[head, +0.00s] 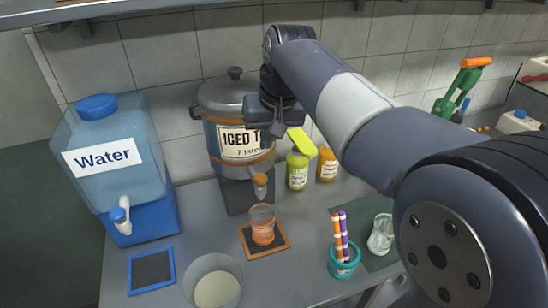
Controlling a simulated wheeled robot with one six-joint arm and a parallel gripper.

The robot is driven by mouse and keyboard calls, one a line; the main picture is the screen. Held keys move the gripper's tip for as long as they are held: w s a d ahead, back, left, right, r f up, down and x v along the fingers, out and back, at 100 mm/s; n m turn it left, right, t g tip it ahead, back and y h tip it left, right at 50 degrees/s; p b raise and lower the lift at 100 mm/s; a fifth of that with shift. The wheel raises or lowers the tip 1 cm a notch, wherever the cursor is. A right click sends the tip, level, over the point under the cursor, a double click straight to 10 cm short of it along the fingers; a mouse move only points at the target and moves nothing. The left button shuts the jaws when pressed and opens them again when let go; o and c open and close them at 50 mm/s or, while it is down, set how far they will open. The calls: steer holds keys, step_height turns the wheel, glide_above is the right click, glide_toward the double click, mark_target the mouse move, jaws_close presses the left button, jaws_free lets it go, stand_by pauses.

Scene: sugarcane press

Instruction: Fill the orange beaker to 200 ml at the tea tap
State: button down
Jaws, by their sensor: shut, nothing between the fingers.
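The iced tea dispenser (220,112) is a grey metal drum with an "ICED T…" label, standing on a dark base near the back wall. Its tap (260,184) has an orange-brown end and points down at the front. The orange beaker (263,225) stands upright on a wood-framed dark coaster (281,241), roughly below the tap. Its lower part looks deeper orange; I cannot read its marks or a liquid level. My gripper (283,129) is shut and empty, in front of the dispenser's right side and above the tap. It partly covers the label.
A blue water dispenser (105,160) stands left, with a blue-framed coaster (151,270) before it. A clear container (212,285) is at the front. Green (297,171) and orange (327,165) bottles stand behind. A teal cup (343,262) holds striped sticks. My arm hides much of the right.

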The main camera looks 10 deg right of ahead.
steer(key=shift+w+d+r+n+h, duration=0.1)
steer(key=shift+d+r+n+h, duration=0.1)
steer(key=shift+r, duration=0.35)
steer(key=shift+w+d+r+n+h, duration=0.1)
steer(key=shift+d+r+n, duration=0.1)
steer(key=shift+r, duration=0.3)
steer(key=shift+f, duration=0.15)
steer(key=p, duration=0.2)
glide_toward(264, 177)
steer(key=x, duration=0.5)
steer(key=shift+w+f, duration=0.1)
steer(key=shift+w, duration=0.05)
steer(key=shift+f, duration=0.65)
steer(key=shift+f, duration=0.1)
